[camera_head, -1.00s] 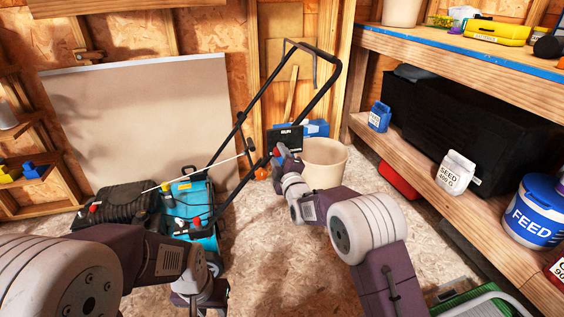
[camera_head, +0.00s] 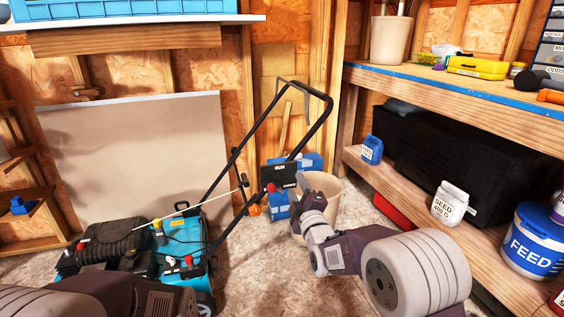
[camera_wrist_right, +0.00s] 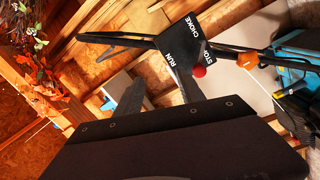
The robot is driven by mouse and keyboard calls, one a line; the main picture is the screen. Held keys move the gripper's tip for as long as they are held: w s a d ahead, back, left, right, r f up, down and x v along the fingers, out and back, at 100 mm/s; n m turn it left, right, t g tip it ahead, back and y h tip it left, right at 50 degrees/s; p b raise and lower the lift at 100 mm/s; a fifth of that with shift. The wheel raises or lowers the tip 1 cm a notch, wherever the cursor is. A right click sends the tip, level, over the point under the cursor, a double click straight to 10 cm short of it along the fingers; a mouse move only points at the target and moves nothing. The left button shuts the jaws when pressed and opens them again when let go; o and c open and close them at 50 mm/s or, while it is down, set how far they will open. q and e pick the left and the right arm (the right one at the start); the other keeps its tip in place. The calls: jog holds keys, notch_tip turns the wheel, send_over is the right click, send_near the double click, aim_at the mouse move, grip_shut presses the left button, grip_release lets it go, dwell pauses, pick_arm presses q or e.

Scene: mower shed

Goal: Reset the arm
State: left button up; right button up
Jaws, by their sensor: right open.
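The mower (camera_head: 190,240) stands on the floor left of centre, with a teal body, a black engine cover and a black loop handle (camera_head: 237,157). A black control panel (camera_head: 279,177) with a red knob is on the handle. In the right wrist view the panel (camera_wrist_right: 178,62) reads RUN, STOP and CHOKE, and its red knob (camera_wrist_right: 199,71) shows near STOP. My right gripper (camera_head: 301,180) is just right of the panel; its two dark fingers (camera_wrist_right: 158,93) are apart and empty. The left arm shows at lower left, but its gripper is out of frame.
A beige bucket (camera_head: 326,205) stands behind my right gripper. A pale board (camera_head: 135,150) leans on the back wall. Floor at centre is clear.

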jog(key=s+d+r+m+h+p, duration=0.1)
jog(key=s+d+r+h+p, duration=0.1)
jog(key=d+r, duration=0.3)
jog(key=s+d+f+m+g+h+p, duration=0.2)
jog(key=s+d+f+m+g, duration=0.35)
jog(key=s+d+f, duration=0.3)
jog(key=s+f+m+g+p, duration=0.1)
jog(key=s+f+m+g, duration=0.5)
jog(key=s, duration=0.6)
jog(key=s+f+m+g, duration=0.4)
jog(key=s+f+g, duration=0.25)
jog(key=s, duration=0.55)
pick_arm(q)
notch_tip(320, 180, up, 44)
jog(key=p, duration=3.7)
jog(key=shift+f, duration=0.2)
pick_arm(e)
notch_tip(320, 180, up, 36)
jog(key=t, duration=0.1)
jog(key=shift+w+d+r, duration=0.2)
jog(key=shift+w+d, duration=0.15)
